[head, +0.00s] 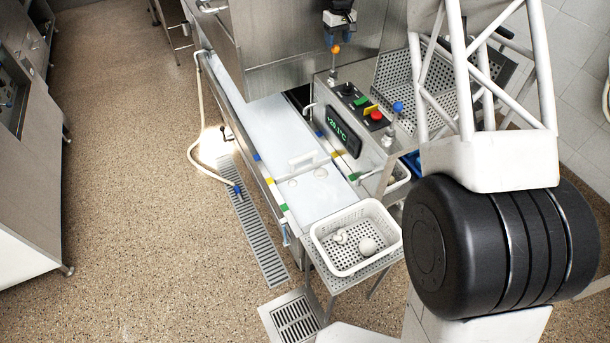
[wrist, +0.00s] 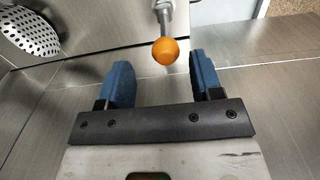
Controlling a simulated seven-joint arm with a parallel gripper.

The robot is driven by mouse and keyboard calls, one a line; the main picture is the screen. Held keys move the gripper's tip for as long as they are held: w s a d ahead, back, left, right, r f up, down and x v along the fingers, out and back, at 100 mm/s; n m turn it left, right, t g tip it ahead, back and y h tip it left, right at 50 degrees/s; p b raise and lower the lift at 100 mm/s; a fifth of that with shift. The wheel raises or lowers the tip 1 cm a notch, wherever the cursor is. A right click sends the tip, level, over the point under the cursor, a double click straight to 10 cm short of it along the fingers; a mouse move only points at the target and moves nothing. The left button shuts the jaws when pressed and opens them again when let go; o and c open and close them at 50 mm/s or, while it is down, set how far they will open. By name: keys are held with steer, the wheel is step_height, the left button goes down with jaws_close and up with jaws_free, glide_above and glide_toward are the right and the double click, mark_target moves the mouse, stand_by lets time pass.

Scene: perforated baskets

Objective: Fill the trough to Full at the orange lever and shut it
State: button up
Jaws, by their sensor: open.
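The orange lever knob (head: 335,48) tops a thin metal rod at the back of the steel control box. It also shows in the wrist view (wrist: 165,51), just beyond and between my fingertips. My gripper (head: 338,33) is open and empty above the knob in the head view, its blue fingers (wrist: 163,72) apart. No contact with the knob shows. The long trough (head: 248,115) has a pale interior and blue, yellow and green marks along its rims. I cannot tell its water level.
The control box carries a green digital display (head: 343,132), coloured buttons and a blue-knobbed lever (head: 398,107). A white perforated basket (head: 322,256) holding pale round items stands at the trough's near end. A steel hood (head: 295,45) stands behind the trough. A hose hangs left.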

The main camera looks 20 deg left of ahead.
steer(key=shift+r, duration=1.7)
steer(key=shift+s+d+r, duration=0.25)
steer(key=shift+d+r, duration=0.2)
steer(key=s+d+r+m+t, duration=0.1)
steer(key=s+d+r+m, duration=0.1)
steer(key=s+d+r, duration=0.9)
steer(key=s+d+r+m, duration=0.2)
steer(key=s+d+r, duration=0.5)
steer(key=s+d, duration=0.7)
steer(key=s+d+m, duration=0.1)
steer(key=s+d, duration=0.2)
steer(key=s, duration=0.4)
steer(key=s+d+m+t, duration=0.1)
steer(key=s+d, duration=0.2)
steer(key=s, duration=0.3)
steer(key=s+d+m, duration=0.1)
steer(key=s+d, duration=0.1)
steer(key=s, duration=0.5)
steer(key=s+d+f+m, duration=0.1)
steer(key=s+d+f, duration=0.1)
steer(key=s, duration=0.7)
steer(key=s+d+f+m, duration=0.1)
steer(key=s+d+f, duration=0.2)
steer(key=s, duration=0.6)
steer(key=shift+s+d+f+t, duration=0.15)
steer(key=shift+s+f+t, duration=0.1)
steer(key=shift+f+t, duration=0.05)
